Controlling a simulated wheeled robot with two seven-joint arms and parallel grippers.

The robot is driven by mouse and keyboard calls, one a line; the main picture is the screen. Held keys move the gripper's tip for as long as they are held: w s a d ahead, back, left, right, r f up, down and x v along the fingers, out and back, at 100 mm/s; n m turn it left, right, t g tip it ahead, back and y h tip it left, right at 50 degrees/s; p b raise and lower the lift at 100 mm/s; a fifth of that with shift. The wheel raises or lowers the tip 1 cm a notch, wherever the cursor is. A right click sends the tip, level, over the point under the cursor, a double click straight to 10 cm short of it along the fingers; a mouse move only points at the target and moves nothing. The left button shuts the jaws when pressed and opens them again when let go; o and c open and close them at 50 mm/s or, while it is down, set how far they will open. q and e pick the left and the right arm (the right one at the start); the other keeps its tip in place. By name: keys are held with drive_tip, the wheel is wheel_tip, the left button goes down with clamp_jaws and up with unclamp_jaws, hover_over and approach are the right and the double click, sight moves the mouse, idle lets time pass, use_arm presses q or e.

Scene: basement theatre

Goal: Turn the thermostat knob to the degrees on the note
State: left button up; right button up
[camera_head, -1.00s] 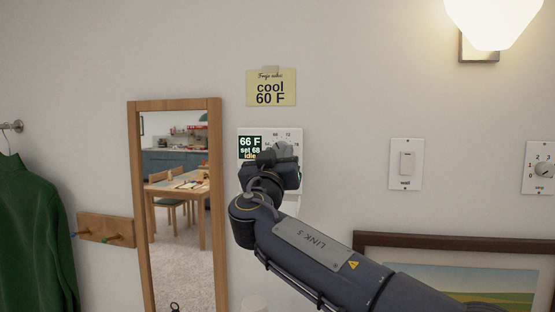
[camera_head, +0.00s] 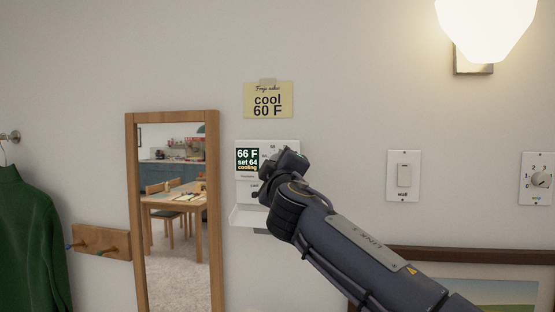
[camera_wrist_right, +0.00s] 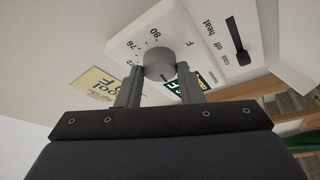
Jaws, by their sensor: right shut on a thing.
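The yellow note (camera_head: 267,101) is taped to the wall and reads "cool 60 F". Below it is the white thermostat (camera_head: 246,143), whose dark display (camera_head: 247,159) reads 66 F, set 64, cooling. My right gripper (camera_head: 284,160) covers the dial in the head view. In the wrist view its fingers (camera_wrist_right: 158,80) are closed on either side of the round grey knob (camera_wrist_right: 158,63). The mode slider (camera_wrist_right: 242,56) sits at the "cool" end of its slot. Part of the note (camera_wrist_right: 92,93) also shows there. My left gripper is not in view.
A wood-framed mirror (camera_head: 131,200) is left of the thermostat. A small white shelf (camera_head: 243,218) is just below it. A wall switch (camera_head: 404,177) and a numbered dial (camera_head: 540,180) are to the right. A framed picture (camera_head: 440,254) hangs lower right.

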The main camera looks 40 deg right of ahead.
drive_tip(key=shift+s+r+n+g+y+p, duration=0.1)
drive_tip(key=shift+n+g+y+p, duration=0.3)
drive_tip(key=shift+n+p, duration=1.15)
drive_tip(key=shift+w+r+n+g+y+p, duration=0.15)
drive_tip(key=shift+n+y+p, duration=0.3)
drive_tip(key=shift+n+p, duration=1.1)
drive_tip(key=shift+s+r+n+g+y+p, duration=0.15)
drive_tip(key=shift+n+g+y+p, duration=0.25)
drive_tip(key=shift+n+p, duration=1.15)
drive_tip(key=shift+m+p, duration=0.35)
drive_tip(key=shift+p, duration=0.1)
drive_tip(key=shift+f, duration=0.1)
drive_tip(key=o, duration=1)
drive_tip(key=shift+c, duration=0.2)
drive_tip(key=b+v, duration=0.2)
drive_tip(key=v, duration=0.5)
drive_tip(key=shift+s, duration=0.35)
drive_tip(key=shift+a, duration=0.1)
